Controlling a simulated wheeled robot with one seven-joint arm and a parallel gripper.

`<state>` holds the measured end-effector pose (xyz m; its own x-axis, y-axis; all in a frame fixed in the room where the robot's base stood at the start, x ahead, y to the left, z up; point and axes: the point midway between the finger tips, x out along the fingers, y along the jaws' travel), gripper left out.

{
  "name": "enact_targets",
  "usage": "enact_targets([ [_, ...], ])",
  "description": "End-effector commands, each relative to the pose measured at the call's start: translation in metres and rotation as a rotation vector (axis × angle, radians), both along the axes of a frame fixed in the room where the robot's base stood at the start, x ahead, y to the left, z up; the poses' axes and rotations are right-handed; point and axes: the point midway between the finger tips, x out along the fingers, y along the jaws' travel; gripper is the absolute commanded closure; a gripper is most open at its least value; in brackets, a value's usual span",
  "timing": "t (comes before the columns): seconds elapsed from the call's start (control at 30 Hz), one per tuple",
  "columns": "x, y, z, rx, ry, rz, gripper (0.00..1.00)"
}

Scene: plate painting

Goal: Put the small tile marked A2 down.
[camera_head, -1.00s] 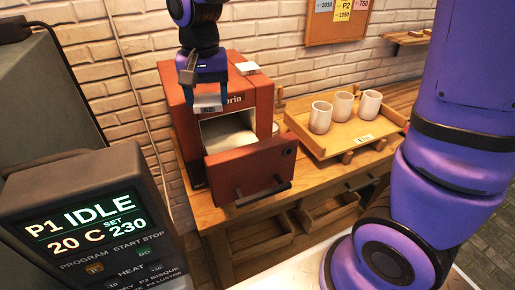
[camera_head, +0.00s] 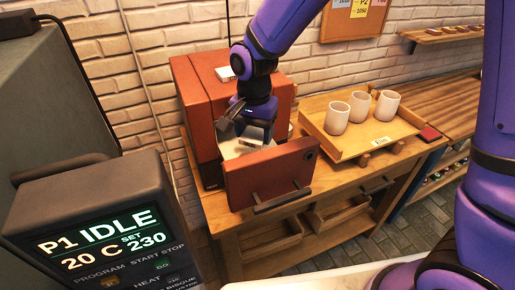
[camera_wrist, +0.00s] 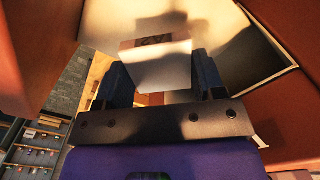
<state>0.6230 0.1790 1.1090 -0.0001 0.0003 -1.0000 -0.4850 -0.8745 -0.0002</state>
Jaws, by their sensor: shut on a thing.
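My gripper (camera_head: 257,131) is shut on a small pale tile (camera_head: 251,141). It is low at the open front of the red kiln box (camera_head: 198,115), just behind the lowered red door (camera_head: 270,174). In the wrist view the tile (camera_wrist: 163,68) sits between the two dark fingers of my gripper (camera_wrist: 161,78). The kiln's inside is mostly hidden by my arm and the door.
A small white block (camera_head: 226,74) lies on top of the kiln. To the right, a wooden tray (camera_head: 350,146) holds three white cups (camera_head: 361,106) on the wooden bench (camera_head: 220,207). The controller (camera_head: 100,232) at the front left reads P1 IDLE, 20 C.

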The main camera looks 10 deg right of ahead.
Motion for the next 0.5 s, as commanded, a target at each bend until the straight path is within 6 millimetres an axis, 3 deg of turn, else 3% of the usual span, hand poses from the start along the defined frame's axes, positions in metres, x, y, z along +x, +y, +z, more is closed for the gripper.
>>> enact_targets([
  [0.5,0.000,0.000,-0.051,0.000,0.001,0.001,0.62],
])
